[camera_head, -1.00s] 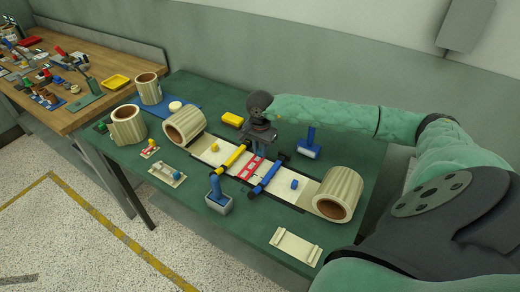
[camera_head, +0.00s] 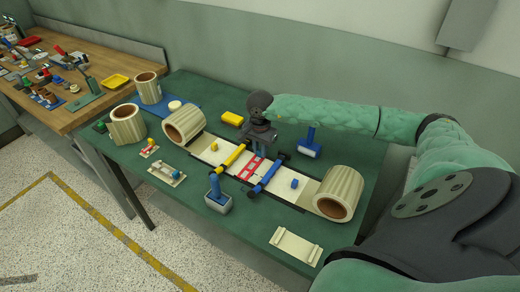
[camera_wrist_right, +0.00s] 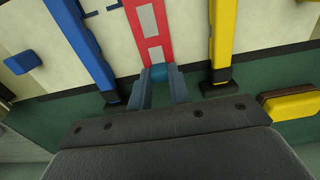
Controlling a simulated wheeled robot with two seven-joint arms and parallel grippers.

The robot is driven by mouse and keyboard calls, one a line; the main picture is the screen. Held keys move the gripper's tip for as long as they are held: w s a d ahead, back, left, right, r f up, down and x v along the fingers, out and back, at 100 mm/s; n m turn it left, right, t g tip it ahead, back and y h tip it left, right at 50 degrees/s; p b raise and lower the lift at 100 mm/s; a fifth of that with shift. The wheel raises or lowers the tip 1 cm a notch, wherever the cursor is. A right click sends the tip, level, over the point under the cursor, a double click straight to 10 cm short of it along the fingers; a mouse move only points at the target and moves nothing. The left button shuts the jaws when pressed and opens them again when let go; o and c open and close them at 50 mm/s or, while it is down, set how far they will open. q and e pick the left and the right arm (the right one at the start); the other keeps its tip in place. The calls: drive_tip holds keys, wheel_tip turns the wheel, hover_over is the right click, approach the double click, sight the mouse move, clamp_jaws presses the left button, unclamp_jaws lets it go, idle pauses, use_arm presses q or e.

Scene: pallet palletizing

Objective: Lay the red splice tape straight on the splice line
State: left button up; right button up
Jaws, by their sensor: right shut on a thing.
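The red splice tape (camera_head: 249,169), a red strip with pale windows, lies between the yellow bar (camera_head: 233,157) and the blue bar (camera_head: 269,174) across the pale web (camera_head: 210,150). It also shows in the right wrist view (camera_wrist_right: 141,20), running between the two bars. My right gripper (camera_head: 261,152) is at the tape's far end. In the wrist view its fingers (camera_wrist_right: 159,86) are shut on a small blue tab (camera_wrist_right: 159,71) at that end. The splice line cannot be made out under the tape. My left gripper is not in view.
A blue-handled tool (camera_head: 217,196) and a cream tray (camera_head: 296,245) are in front.

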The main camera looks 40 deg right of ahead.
idle(0.4)
drive_tip(key=o, duration=0.9)
drive_tip(key=shift+c, duration=0.7)
wheel_tip(320, 180, up, 7)
drive_tip(key=shift+p, duration=0.35)
idle(0.5)
